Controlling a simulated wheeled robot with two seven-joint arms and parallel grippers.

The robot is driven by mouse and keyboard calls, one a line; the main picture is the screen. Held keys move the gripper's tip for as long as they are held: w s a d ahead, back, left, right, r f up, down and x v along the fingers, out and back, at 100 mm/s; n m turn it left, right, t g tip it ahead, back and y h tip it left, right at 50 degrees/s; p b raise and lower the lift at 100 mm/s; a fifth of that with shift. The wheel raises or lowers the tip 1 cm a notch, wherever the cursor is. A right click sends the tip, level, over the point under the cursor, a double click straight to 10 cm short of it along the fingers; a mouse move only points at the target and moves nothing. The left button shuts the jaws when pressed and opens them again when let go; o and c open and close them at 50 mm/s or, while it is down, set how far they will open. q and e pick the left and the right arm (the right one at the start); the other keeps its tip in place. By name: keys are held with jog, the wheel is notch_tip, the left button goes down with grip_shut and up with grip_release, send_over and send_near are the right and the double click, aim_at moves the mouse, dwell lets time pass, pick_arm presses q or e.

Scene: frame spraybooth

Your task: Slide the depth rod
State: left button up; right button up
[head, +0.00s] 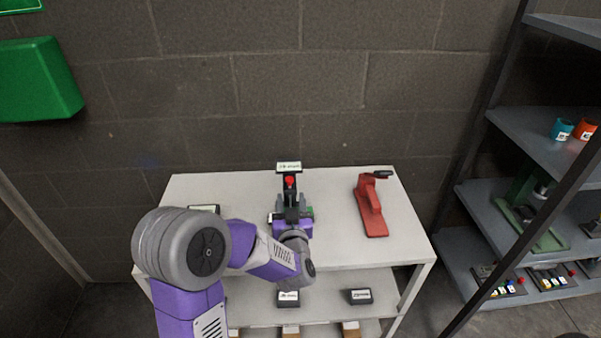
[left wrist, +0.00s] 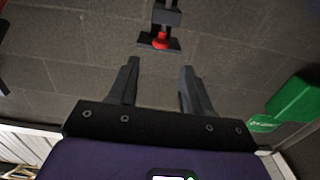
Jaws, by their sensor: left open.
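A dark upright device with a red part (head: 289,181) stands at the back middle of the white table; I take it for the depth rod's stand. In the left wrist view, the red part (left wrist: 161,41) sits at a black plate with a dark rod running from it to the top edge. My left gripper (head: 291,203) is in front of it and hides its lower part in the head view. In the left wrist view its two fingers (left wrist: 160,68) are apart with nothing between them. The red part is beyond the fingertips, roughly centred between them. My right gripper is not in view.
A red tool-like block (head: 371,212) lies on the white table (head: 337,240) to the right. A small label (head: 289,167) stands at the back edge. A grey shelf rack (head: 540,135) stands at right, a green box (head: 38,80) hangs on the wall at left.

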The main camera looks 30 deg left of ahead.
aim_at(290, 184)
pick_arm(q)
jog(key=x, duration=0.7)
jog(key=shift+w+a, duration=0.1)
jog(key=shift+w, duration=0.05)
grip_shut()
